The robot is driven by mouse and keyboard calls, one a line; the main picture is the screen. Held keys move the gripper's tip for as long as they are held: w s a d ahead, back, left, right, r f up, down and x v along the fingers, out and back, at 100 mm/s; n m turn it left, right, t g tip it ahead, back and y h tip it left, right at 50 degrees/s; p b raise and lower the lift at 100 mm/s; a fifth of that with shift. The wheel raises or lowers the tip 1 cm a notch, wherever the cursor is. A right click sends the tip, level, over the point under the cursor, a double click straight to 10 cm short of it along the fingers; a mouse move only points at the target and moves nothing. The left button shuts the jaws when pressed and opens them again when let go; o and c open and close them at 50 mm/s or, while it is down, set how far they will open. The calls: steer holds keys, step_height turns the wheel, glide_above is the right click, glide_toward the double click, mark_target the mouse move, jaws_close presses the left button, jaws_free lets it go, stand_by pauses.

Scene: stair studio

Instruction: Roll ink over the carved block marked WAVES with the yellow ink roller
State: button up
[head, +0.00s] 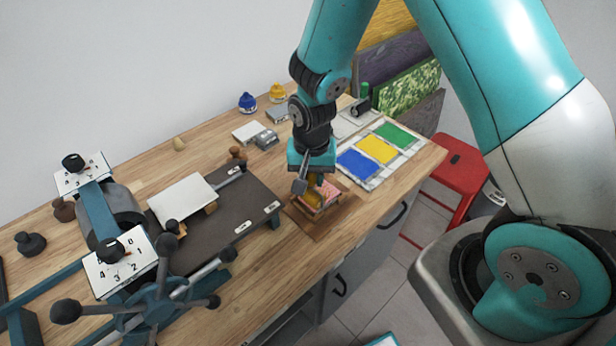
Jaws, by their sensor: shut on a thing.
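My gripper (310,184) points down over the near edge of the bench, right of the press. It is shut on the yellow ink roller (314,199), of which only a small yellow part shows below the jaws. The roller is over a small carved block (330,191) with a pinkish top; I cannot tell whether they touch. The block sits on a brown wooden board (305,219). Gripper and roller hide much of the block, and no WAVES marking is readable.
An ink slab (373,181) with blue, yellow and green patches lies to the right. A green roller (364,93) stands behind it. The press bed (240,215) and handwheel (158,309) fill the left. Ink bottles (247,102) stand at the back. A red stool (459,163) is beyond the bench.

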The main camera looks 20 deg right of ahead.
steer(key=shift+w+d, duration=0.35)
steer(key=shift+d, duration=0.8)
steer(key=shift+w+d, duration=0.4)
steer(key=shift+d, duration=0.75)
steer(key=shift+w+d, duration=0.35)
steer(key=shift+d, duration=0.8)
steer(key=s+a, duration=0.2)
steer(key=a, duration=0.6)
steer(key=shift+s+a+p, duration=0.3)
steer(key=shift+s+a, duration=0.05)
steer(key=shift+s, duration=0.05)
steer(key=shift+r, duration=0.1)
step_height(320, 180, up, 7)
steer(key=p, duration=0.5)
steer(key=shift+p, duration=0.3)
